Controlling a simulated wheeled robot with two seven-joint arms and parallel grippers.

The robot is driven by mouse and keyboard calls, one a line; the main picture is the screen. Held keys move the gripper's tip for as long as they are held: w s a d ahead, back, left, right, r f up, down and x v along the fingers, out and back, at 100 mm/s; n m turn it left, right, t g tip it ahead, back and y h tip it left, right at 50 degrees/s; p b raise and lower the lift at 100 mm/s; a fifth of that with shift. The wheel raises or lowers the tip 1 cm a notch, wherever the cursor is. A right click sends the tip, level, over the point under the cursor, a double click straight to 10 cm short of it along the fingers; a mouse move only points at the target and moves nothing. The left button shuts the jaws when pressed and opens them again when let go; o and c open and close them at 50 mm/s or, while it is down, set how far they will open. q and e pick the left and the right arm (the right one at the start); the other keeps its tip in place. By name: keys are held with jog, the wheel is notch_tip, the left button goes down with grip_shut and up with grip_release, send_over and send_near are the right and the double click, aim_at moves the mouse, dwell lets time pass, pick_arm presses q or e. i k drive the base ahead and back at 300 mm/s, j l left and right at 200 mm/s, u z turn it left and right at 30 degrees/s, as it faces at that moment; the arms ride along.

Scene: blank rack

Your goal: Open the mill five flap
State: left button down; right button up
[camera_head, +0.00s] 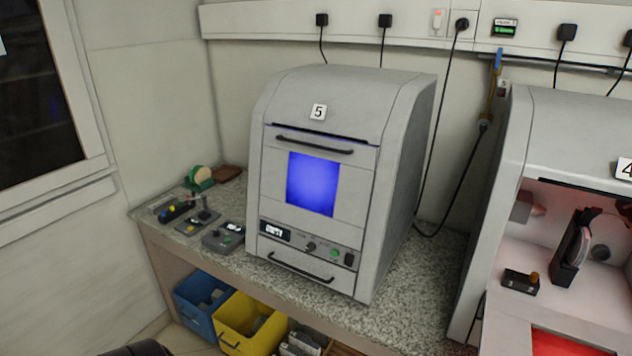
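The mill marked 5 (400,130) is a grey cabinet standing on a speckled worktop. Its front flap (348,207) is down and closed, with a blue-lit window (312,184) in it. A dark bar handle (314,145) runs across the top of the flap, just below a dark slot. Below the flap are a control panel (310,247) and a lower handle (300,268). Neither of my grippers is in view.
A second mill marked 4 (560,130) stands open at the right. Small devices (205,215) lie on the worktop left of mill 5. A blue bin (190,305) and a yellow bin (232,330) sit below the worktop. Cables hang behind.

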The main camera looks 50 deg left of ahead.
aim_at(299, 191)
jog(key=u, duration=1.5)
jog(key=i+j, duration=0.1)
